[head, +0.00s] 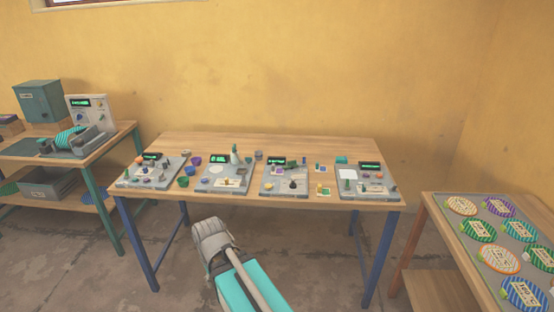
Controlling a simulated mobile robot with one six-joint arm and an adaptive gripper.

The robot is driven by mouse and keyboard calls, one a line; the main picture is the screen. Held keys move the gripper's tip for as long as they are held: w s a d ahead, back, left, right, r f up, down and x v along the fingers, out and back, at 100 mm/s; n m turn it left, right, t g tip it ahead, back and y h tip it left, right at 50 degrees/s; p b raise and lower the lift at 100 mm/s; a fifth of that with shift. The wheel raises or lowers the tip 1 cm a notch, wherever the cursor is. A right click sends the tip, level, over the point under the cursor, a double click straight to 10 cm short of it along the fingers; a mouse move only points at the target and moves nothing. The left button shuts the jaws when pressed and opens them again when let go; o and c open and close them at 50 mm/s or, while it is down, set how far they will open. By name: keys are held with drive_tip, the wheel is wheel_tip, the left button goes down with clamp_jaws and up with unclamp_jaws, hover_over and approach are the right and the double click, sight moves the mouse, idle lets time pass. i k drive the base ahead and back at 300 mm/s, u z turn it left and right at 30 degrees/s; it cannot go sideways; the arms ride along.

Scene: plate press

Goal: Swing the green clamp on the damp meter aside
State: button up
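Several grey panel instruments stand in a row on the middle table (300,148). They are a far-left panel (127,182), a second panel (222,190), a third panel (285,190) and a right panel (375,193), each with a dark display showing green text. The labels are too small for me to tell which is the damp meter. My arm shows in front of the table, but no gripper fingers are visible.
Small loose pots and blocks, including a purple pot (183,182), lie between the panels. A left bench (100,150) holds a teal box (38,101) and a machine (90,115). A right table (430,205) carries striped round plates (500,260). Floor shows between the tables.

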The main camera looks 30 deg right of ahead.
sight(293, 164)
drive_tip(key=z, duration=0.35)
drive_tip(key=i, duration=1.1)
drive_tip(key=z, duration=0.9)
